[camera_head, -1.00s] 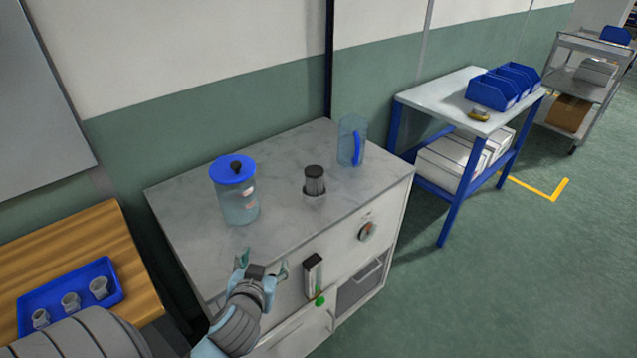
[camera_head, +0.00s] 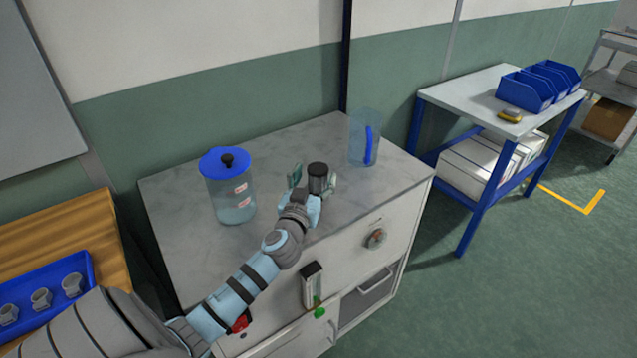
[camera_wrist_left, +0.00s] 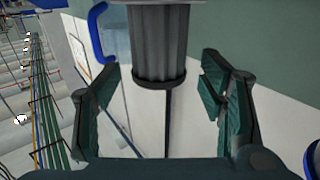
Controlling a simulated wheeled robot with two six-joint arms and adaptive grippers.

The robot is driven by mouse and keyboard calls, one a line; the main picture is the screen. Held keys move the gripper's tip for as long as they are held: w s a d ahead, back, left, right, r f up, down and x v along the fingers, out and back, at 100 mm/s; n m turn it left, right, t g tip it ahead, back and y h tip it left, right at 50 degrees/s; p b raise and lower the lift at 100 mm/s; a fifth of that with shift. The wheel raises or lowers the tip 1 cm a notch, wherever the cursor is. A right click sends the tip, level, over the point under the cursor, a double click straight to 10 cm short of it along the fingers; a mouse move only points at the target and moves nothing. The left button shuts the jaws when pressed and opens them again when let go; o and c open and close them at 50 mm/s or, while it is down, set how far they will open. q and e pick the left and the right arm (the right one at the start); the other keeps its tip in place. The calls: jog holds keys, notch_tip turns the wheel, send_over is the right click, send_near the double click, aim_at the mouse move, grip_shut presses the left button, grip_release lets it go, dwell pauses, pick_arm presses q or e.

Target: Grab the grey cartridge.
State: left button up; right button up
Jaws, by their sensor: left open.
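The grey cartridge (camera_head: 318,180) is a ribbed cylinder with a dark top, standing on the grey counter (camera_head: 270,160). It also shows at the top middle of the left wrist view (camera_wrist_left: 158,45), ribs and dark rim visible. My left gripper (camera_head: 313,180) is open, with one finger on each side of the cartridge in the head view. In the left wrist view, the open fingers (camera_wrist_left: 160,100) have a gap between them and the cartridge, which lies between and beyond them. The cartridge's lower part is partly hidden by the gripper in the head view. My right gripper is not in view.
A clear jar with a blue lid (camera_head: 230,190) stands left of the cartridge. A clear pitcher with a blue handle (camera_head: 363,138) stands close behind it to the right. A blue tray (camera_head: 45,285) of small grey cups is at the left. Free counter lies between jar and gripper.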

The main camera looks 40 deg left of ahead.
pick_arm(q)
jog(key=x, duration=0.3)
jog(key=shift+f, duration=0.15)
jog(key=shift+d, duration=0.1)
jog(key=c, duration=1.2)
